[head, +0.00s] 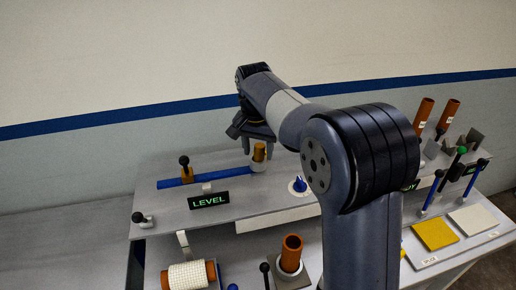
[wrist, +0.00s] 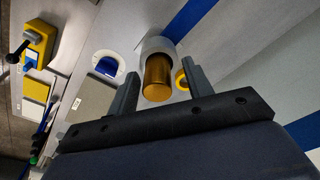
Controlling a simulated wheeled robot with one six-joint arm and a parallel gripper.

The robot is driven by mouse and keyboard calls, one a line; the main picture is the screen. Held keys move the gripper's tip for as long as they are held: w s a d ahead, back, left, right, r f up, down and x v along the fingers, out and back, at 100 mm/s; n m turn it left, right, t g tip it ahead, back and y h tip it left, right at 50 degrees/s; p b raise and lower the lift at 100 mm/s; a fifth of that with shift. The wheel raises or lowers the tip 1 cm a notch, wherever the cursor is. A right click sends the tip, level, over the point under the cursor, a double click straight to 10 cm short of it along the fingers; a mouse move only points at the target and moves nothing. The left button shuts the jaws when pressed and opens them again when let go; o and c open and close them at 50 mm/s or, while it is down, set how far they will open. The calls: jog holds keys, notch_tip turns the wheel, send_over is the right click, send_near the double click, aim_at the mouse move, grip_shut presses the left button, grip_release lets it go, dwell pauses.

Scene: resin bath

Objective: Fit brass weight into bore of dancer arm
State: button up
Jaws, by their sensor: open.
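A brass weight (head: 259,153), a small golden cylinder, stands upright in a pale grey round holder (head: 258,167) on the raised shelf. In the wrist view the brass weight (wrist: 158,76) projects from the pale holder (wrist: 158,45), its lower part hidden inside it. My gripper (head: 259,145) is over it, fingers pointing down. In the wrist view my gripper (wrist: 155,82) is open, with one finger on each side of the weight and a visible gap to each. A small yellow ring (wrist: 182,80) shows beside the weight. I cannot tell for sure which part is the dancer arm.
A blue strip with an orange block and black knob (head: 186,171) lies left on the shelf, behind the LEVEL sign (head: 208,201). A blue dial (head: 299,184) is to the right. My arm hides the middle right.

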jog(key=shift+r, duration=0.15)
notch_tip(320, 180, up, 12)
jog(key=s, duration=0.1)
jog(key=shift+s+a, duration=0.2)
jog(key=f, duration=0.4)
jog(key=w+f, duration=0.1)
jog(key=f, duration=0.7)
jog(key=shift+w+d+f, duration=0.1)
jog(key=shift+w+d, duration=0.1)
jog(key=shift+r, duration=1.1)
